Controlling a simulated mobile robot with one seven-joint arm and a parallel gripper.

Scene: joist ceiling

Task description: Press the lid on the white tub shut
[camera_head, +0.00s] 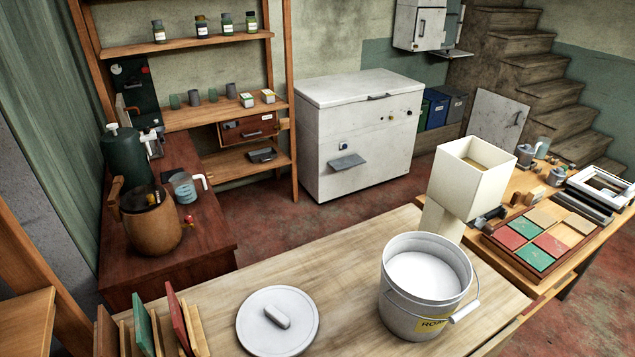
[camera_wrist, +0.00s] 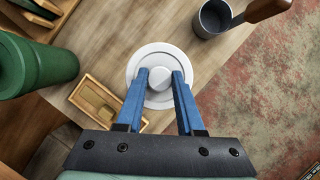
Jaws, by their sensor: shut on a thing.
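In the head view a white tub (camera_head: 412,312) with a wire bail and yellow label stands upright on the light wooden table, its top open and white showing inside. A round white lid (camera_head: 253,325) with a bar handle lies flat on the table to its left, apart from it. My gripper is outside the head view. In the wrist view my gripper (camera_wrist: 161,74) has its blue fingers on either side of a pale round knob (camera_wrist: 157,80), shut on it. A round white disc (camera_wrist: 149,57) shows beneath the knob. I cannot tell whether this is the same lid.
In the wrist view a green canister (camera_wrist: 40,70) and wooden tray (camera_wrist: 85,97) lie left, and a metal mug (camera_wrist: 212,18) upper right. In the head view upright boards (camera_head: 178,318) stand left of the lid, and a cream box-like object (camera_head: 468,190) behind the tub.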

